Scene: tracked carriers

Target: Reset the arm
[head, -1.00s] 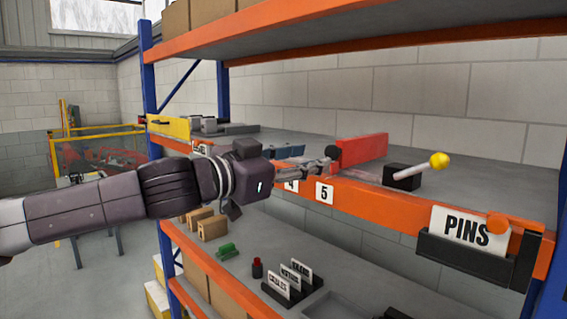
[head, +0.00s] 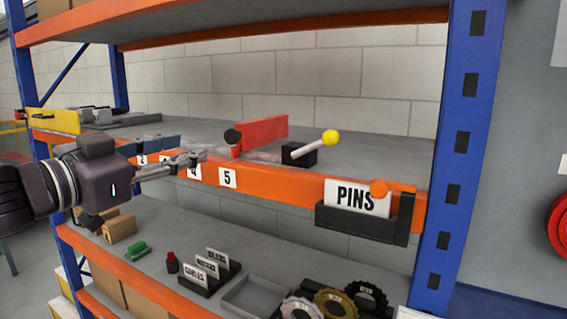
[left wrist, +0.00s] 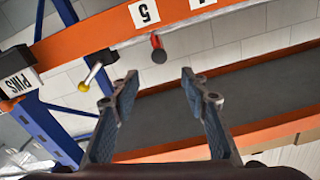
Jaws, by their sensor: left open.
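My left gripper (head: 186,165) reaches in from the left in the head view, in front of the orange shelf edge near the 4 and 5 labels. In the left wrist view its two fingers (left wrist: 157,88) are wide apart with nothing between them. A lever with a yellow knob (head: 330,138) rises tilted from a black block (head: 299,154) on the shelf, to the right of the gripper. The lever also shows in the left wrist view (left wrist: 92,76), beyond the left finger. A red plate (head: 262,134) with a round black knob (head: 232,136) stands between gripper and lever. My right gripper is out of view.
A PINS card (head: 356,197) sits in a black holder on the shelf edge at right. A blue upright (head: 461,150) bounds the rack. The lower shelf holds small card holders (head: 210,272), a grey tray (head: 250,296) and gear-like rings (head: 335,303).

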